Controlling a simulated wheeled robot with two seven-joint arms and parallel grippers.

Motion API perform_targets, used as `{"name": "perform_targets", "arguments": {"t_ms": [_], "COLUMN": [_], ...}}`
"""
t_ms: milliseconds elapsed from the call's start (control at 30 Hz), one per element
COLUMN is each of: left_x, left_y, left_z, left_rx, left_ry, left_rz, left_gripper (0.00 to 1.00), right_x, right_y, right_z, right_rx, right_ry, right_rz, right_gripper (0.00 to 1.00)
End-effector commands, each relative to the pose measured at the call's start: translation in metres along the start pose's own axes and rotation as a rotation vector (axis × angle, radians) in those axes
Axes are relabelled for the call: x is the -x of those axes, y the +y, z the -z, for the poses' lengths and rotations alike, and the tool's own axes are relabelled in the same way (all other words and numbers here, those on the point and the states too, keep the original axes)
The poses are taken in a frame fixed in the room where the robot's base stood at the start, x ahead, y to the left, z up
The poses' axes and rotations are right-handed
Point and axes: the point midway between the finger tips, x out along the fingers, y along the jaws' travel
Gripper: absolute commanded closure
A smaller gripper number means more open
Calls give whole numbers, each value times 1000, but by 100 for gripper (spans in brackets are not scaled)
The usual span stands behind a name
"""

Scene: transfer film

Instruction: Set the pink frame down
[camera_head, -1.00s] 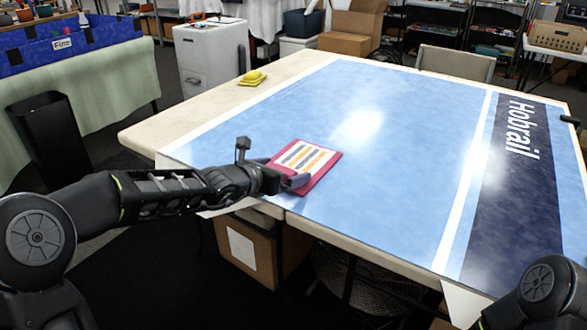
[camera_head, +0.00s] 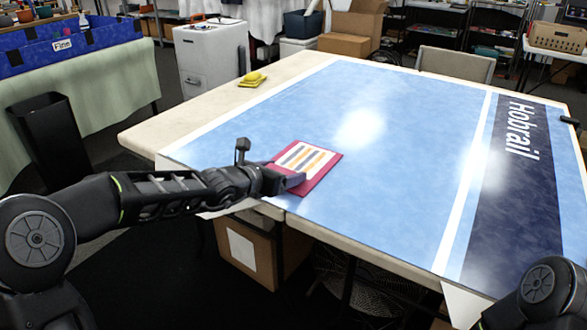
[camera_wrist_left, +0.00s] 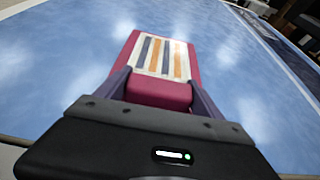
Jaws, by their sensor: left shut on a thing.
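The pink frame (camera_head: 322,176) has a dark pink border around a white panel with grey and orange stripes. It is at the near left edge of the blue sheet on the table. My left gripper (camera_head: 285,180) is shut on its near end. In the left wrist view the frame (camera_wrist_left: 160,92) sits between the two fingers of the left gripper (camera_wrist_left: 160,98), its far end pointing away. I cannot tell whether the frame touches the sheet. My right gripper is out of view; only part of my right arm shows at the lower right.
The blue sheet (camera_head: 400,130) with a dark band covers most of the table and is clear around the frame. A yellow sponge-like object (camera_head: 253,78) lies on the table's far left part. A dark bin (camera_head: 48,140) stands on the floor at left.

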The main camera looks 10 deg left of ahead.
Motion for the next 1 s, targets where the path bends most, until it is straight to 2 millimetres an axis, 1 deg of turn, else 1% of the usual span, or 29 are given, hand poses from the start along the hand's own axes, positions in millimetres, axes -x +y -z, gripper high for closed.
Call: {"name": "perform_targets", "arguments": {"t_ms": [33, 267, 433, 533, 667, 833, 1000], "left_x": [0, 0, 1, 3, 11, 25, 35], "left_y": [0, 0, 0, 0, 0, 0, 1], "left_z": [0, -1, -2, -9, -27, -60, -85], "left_rx": [0, 0, 0, -2, -2, -3, 0], "left_ry": [0, -1, -1, -2, -2, -3, -1], "left_rz": [0, 0, 0, 0, 0, -1, -1], "left_gripper": [55, 74, 74, 74, 74, 74, 74], "right_x": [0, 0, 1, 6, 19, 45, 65], "right_y": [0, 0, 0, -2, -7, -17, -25], "right_z": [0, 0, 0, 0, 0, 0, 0], "right_rx": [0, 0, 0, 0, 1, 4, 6], "right_ry": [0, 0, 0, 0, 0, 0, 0], "right_rz": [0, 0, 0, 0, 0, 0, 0], "right_gripper": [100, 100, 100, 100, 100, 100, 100]}}
